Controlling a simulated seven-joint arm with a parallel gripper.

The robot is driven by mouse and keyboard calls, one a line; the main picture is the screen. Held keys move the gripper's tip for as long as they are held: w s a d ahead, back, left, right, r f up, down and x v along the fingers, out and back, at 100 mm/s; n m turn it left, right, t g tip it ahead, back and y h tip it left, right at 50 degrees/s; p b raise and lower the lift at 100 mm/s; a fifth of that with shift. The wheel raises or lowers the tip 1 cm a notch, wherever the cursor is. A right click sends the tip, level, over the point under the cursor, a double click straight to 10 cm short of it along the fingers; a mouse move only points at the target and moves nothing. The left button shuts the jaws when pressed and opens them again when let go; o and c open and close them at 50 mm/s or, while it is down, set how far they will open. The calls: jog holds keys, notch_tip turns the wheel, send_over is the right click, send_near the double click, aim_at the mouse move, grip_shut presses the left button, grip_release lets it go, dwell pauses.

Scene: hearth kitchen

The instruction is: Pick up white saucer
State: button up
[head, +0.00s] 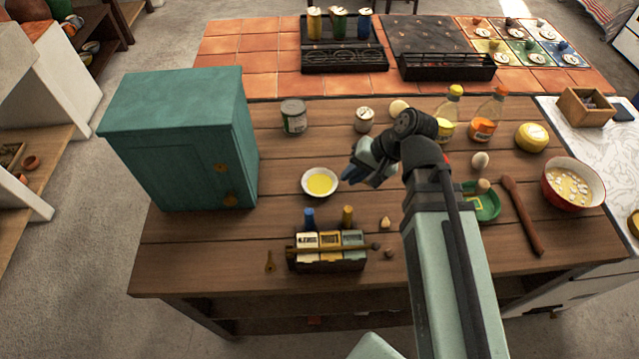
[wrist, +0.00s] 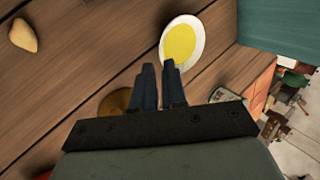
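The white saucer (head: 338,181) is a round, shallow white dish with a yellow middle. It lies on the wooden table, to the right of the green cabinet, and also shows at the top of the wrist view (wrist: 201,40). My gripper (head: 347,178) is just right of the saucer in the head view, apart from it as far as I can tell. In the wrist view its two dark blue fingers (wrist: 158,66) sit close together with only a thin gap and nothing between them. The saucer is just beyond the fingertips.
A teal cabinet (head: 180,140) stands left of the saucer. A can (head: 294,116) stands behind, and a small rack (head: 327,260) with a rod is in front. Bottles (head: 487,118), a green dish (head: 490,207) and a red bowl (head: 573,187) are right. Table around the saucer is mostly clear.

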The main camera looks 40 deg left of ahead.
aim_at(336, 185)
jog(key=shift+x, duration=2.9)
jog(key=shift+w+a, duration=0.15)
jog(key=shift+a, duration=0.05)
jog(key=shift+c, duration=0.4)
grip_shut()
jog(key=shift+r, duration=0.15)
